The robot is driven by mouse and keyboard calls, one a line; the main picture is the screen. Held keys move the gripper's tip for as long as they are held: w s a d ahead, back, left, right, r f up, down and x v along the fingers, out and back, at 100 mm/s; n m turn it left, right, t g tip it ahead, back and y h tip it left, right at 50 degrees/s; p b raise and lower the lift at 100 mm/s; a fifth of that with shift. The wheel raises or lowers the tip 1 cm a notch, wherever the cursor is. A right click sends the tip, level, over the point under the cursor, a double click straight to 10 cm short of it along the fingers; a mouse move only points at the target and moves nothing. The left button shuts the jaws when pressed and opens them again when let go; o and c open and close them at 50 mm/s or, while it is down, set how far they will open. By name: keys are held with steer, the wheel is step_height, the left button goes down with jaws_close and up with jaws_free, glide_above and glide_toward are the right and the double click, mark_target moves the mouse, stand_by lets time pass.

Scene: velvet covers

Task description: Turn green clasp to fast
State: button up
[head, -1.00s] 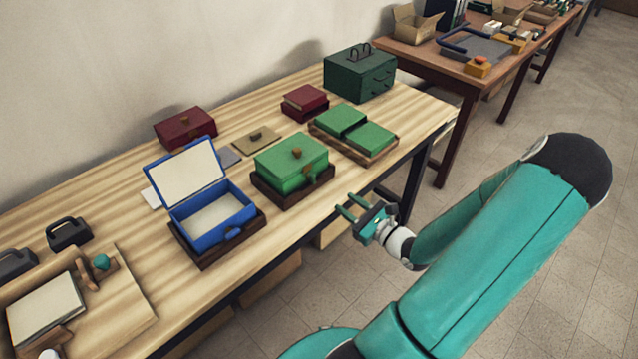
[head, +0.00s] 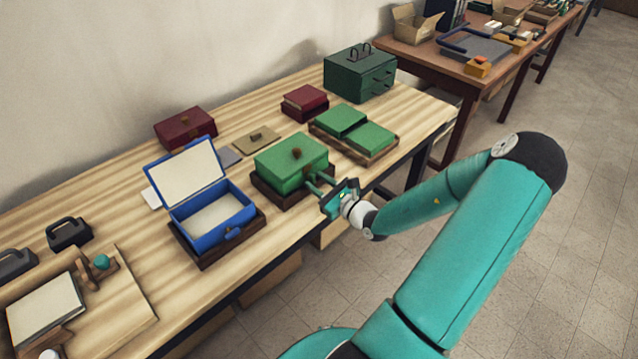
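The green box (head: 286,165) sits closed on a dark wooden base, with a brown knob on its lid. Its clasp (head: 309,180) is on the front face, small and partly hidden by my fingers, so I cannot tell its exact angle. My gripper (head: 315,184) is at the front of the green box.
An open blue box (head: 205,236) stands left of the green box. A tray with two green blocks (head: 374,137) is to the right, near a dark green chest (head: 360,75). Red boxes (head: 185,128) stand behind. The table's front edge runs below my gripper.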

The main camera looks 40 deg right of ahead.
jaws_close()
steer(key=shift+m, duration=0.8)
steer(key=shift+o, duration=0.6)
jaws_free()
steer(key=shift+s, duration=0.1)
steer(key=s, duration=1.3)
steer(key=shift+s+d, duration=0.2)
steer(key=shift+s, duration=0.1)
